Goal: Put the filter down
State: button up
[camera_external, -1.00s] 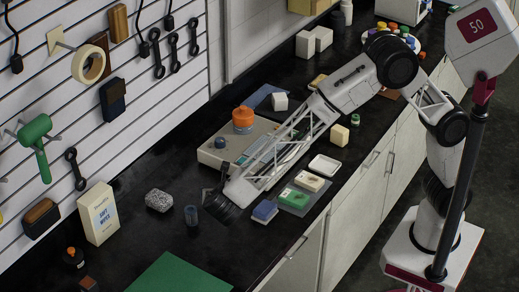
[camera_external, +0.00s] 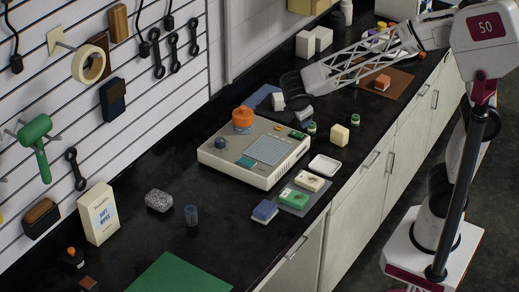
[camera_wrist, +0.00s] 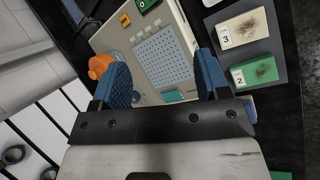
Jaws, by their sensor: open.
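No thing in view is clearly marked as the filter, so I cannot tell which one it is. In the external view my gripper (camera_external: 294,97) is over the counter behind the beige keypad machine (camera_external: 255,150). In the wrist view its blue fingers stand apart (camera_wrist: 162,68), with the machine (camera_wrist: 160,58) seen beyond them and nothing visibly held. A pale grey block (camera_external: 303,113) shows just below my gripper; contact is unclear.
An orange knob (camera_external: 242,117) rises from the machine. A white dish (camera_external: 324,166), a cream block (camera_external: 339,135) and small green-topped jars (camera_external: 312,127) stand to the right. A small cylinder (camera_external: 192,215) and a mesh block (camera_external: 158,200) stand nearer. The black counter between them is clear.

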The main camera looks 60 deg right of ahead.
jog(key=s+d+m+y, duration=0.2)
jog(key=s+d+m, duration=0.4)
jog(key=s, duration=0.5)
jog(key=s+d+m+y, duration=0.3)
jog(key=s+d+m, duration=0.4)
jog(key=s+d, duration=0.3)
jog(key=shift+s+d+r+y, duration=0.2)
jog(key=shift+s+d+y, duration=0.15)
jog(key=shift+s, duration=0.8)
